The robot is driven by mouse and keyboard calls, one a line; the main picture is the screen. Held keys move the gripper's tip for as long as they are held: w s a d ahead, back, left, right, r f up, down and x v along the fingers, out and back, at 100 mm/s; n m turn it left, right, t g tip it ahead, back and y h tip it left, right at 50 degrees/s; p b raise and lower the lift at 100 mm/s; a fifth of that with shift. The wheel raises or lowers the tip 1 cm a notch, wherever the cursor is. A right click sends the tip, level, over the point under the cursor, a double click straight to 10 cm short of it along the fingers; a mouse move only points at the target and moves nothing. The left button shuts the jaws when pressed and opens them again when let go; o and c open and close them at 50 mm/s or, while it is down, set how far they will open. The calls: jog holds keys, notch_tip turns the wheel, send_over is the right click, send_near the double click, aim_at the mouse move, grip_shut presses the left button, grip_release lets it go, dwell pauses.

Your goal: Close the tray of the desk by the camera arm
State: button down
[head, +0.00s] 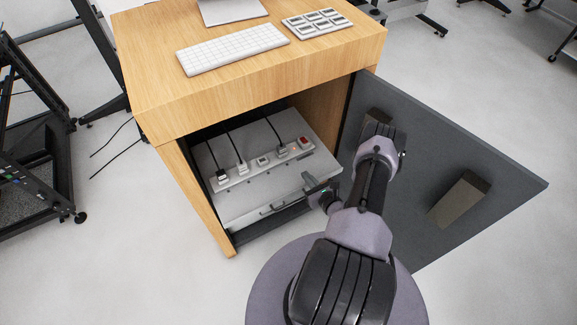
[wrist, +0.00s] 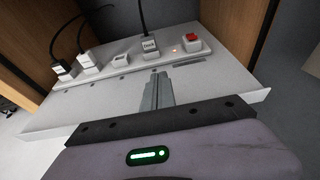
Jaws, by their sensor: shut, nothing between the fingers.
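The tray (head: 245,203) is a light grey shelf low inside the open wooden desk (head: 255,75). It carries a white power strip (head: 262,160) with several plugs and a red switch. The tray also fills the wrist view (wrist: 220,82), its front edge running across behind my gripper. My gripper (head: 308,180) is shut and empty at the right part of the tray's front edge. In the wrist view its closed fingers (wrist: 155,78) point inward over the tray, towards the strip. I cannot tell whether they touch it.
A dark grey door (head: 500,175) of the desk stands wide open on the right, beside my arm. A keyboard (head: 232,48) and a small key panel (head: 317,22) lie on the desktop. Black racks (head: 30,150) stand at left. The floor in front is clear.

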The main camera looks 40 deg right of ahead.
aim_at(287, 153)
jog(key=b+x, duration=0.1)
jog(key=x, duration=0.2)
jog(key=b+x, duration=0.1)
jog(key=x, duration=0.3)
jog(key=b+x, duration=0.2)
jog(key=x, duration=0.2)
jog(key=shift+w+r, duration=0.25)
jog(key=shift+w, duration=0.1)
jog(key=shift+w+r, duration=0.1)
jog(key=shift+w, duration=0.35)
jog(key=shift+w+d, duration=0.1)
